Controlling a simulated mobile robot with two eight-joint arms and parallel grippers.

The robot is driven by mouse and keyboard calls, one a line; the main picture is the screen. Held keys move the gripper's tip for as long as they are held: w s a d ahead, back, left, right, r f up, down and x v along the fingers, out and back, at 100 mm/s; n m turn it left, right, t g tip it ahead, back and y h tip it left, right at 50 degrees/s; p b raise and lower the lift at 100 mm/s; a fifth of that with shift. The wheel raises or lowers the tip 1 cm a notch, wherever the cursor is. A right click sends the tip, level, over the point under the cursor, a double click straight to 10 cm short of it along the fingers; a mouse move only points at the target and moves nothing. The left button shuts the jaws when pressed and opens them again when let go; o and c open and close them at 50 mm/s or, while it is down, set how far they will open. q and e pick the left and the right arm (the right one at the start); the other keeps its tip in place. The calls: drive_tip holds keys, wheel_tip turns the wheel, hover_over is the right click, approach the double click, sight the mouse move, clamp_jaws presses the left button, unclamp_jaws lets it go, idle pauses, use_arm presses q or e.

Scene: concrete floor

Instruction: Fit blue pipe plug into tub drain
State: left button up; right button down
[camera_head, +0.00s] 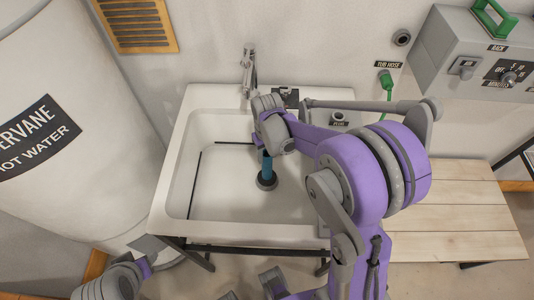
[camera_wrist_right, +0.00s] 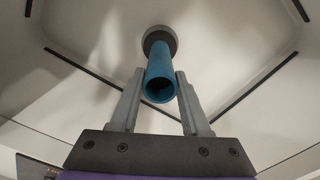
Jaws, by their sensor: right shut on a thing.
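The blue pipe plug (camera_head: 267,168) stands roughly upright inside the white tub (camera_head: 205,120), low over its floor. My right gripper (camera_head: 267,154) is shut on its upper part; in the right wrist view the gripper's fingers (camera_wrist_right: 159,82) flank the blue pipe (camera_wrist_right: 160,68). A dark round piece (camera_head: 267,181) surrounds the pipe's lower end, and it shows grey in the wrist view (camera_wrist_right: 160,38). I cannot tell whether it is the drain or the plug's base, nor whether the plug is seated. My left gripper (camera_head: 150,246) seems partly visible by the tub's front left corner; its fingers are unclear.
The faucet (camera_head: 249,72) rises behind the tub. A white tank (camera_head: 60,110) stands at left. A wooden bench (camera_head: 470,215) is at right, below a grey control box (camera_head: 480,60). A green hose fitting (camera_head: 387,82) is on the wall. The tub floor's left side is clear.

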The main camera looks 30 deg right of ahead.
drive_tip(key=shift+f, duration=0.2)
drive_tip(key=shift+c, duration=1.5)
unclamp_jaws()
wheel_tip(320, 180, up, 11)
drive_tip(key=shift+p, duration=0.45)
drive_tip(key=s+a+t, duration=0.2)
drive_tip(key=s+a, duration=0.1)
drive_tip(key=s, duration=0.4)
drive_tip(key=s+a+t+p, duration=0.1)
drive_tip(key=s+a+t, duration=0.2)
drive_tip(key=s, duration=0.5)
drive_tip(key=shift+s+a+r, duration=0.25)
drive_tip(key=shift+a+r, duration=0.1)
drive_tip(key=shift+r, duration=0.1)
